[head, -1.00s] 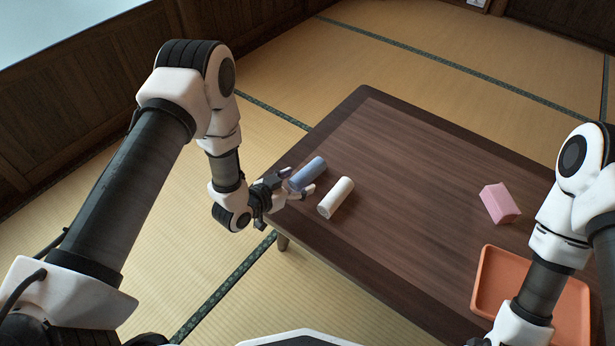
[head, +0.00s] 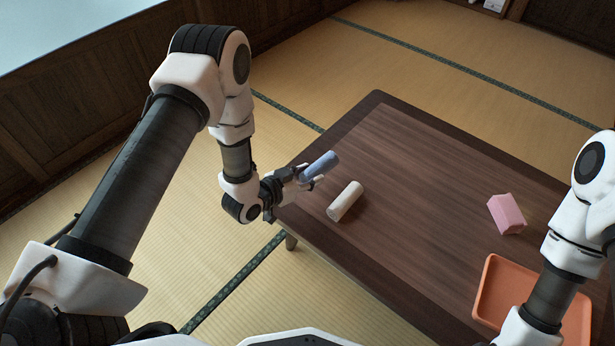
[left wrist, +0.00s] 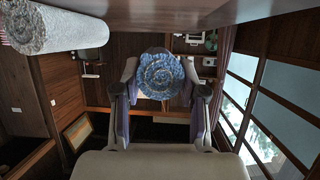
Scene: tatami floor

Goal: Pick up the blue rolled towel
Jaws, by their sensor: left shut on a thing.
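The blue rolled towel (head: 320,165) is in my left gripper (head: 308,178), near the left end of the table. The gripper is shut on it, and the towel appears held a little above the table top. In the left wrist view the towel's spiral end (left wrist: 161,74) sits between the two fingers of the left gripper (left wrist: 160,92). A white rolled towel (head: 345,201) lies on the table just right of the gripper; it also shows at the upper left of the left wrist view (left wrist: 62,30). My right gripper is out of view.
The dark wooden table (head: 420,190) has a clear middle. A pink block (head: 507,213) lies toward its right side. An orange tray (head: 487,290) is at the lower right, partly hidden by my right arm. Tatami floor surrounds the table.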

